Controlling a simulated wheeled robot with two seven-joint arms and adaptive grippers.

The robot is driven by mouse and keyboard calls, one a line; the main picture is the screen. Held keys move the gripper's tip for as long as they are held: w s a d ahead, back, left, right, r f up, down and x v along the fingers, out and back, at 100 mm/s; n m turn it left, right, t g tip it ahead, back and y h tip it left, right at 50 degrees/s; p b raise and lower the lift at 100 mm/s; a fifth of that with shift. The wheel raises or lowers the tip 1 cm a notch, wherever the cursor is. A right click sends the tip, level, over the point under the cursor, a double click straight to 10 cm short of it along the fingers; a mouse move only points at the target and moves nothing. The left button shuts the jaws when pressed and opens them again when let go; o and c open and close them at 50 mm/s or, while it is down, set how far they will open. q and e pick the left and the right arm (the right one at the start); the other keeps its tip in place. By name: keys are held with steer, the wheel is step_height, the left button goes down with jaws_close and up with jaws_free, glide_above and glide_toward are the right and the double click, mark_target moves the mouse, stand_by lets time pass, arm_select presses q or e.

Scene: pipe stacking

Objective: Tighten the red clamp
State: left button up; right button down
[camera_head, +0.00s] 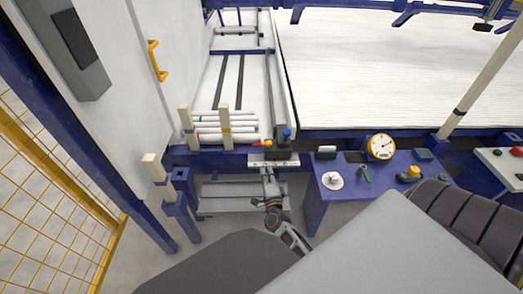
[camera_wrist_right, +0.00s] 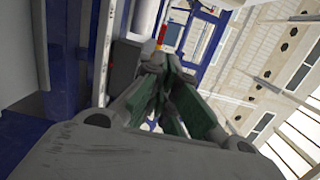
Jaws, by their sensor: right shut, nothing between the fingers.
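The red clamp shows as a small red and orange piece (camera_head: 262,143) on the blue frame, at the right end of the white pipes. In the right wrist view a small red part (camera_wrist_right: 163,35) stands just past the fingertips. My right gripper (camera_head: 267,170) is below the clamp in the head view, pointing up toward it. Its fingers (camera_wrist_right: 153,58) are closed together with nothing between them. I cannot tell whether the fingertips touch the clamp. My left gripper is not in view.
White pipes (camera_head: 228,127) lie stacked between cream posts. A dark block with a blue knob (camera_head: 287,133) sits right of the clamp. A blue table (camera_head: 333,195) with a dial gauge (camera_head: 381,147) stands to the right. A yellow mesh fence (camera_head: 50,200) is at left.

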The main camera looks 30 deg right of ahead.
steer(key=b, duration=0.2)
glide_toward(261, 145)
steer(key=shift+x, duration=1.65)
steer(key=shift+w+d+b, duration=0.1)
steer(key=shift+w+b, duration=0.2)
steer(key=shift+w, duration=0.15)
steer(key=shift+w+d, duration=0.25)
steer(key=shift+w, duration=0.35)
steer(key=shift+b+x, duration=0.4)
steer(key=shift+x, duration=0.35)
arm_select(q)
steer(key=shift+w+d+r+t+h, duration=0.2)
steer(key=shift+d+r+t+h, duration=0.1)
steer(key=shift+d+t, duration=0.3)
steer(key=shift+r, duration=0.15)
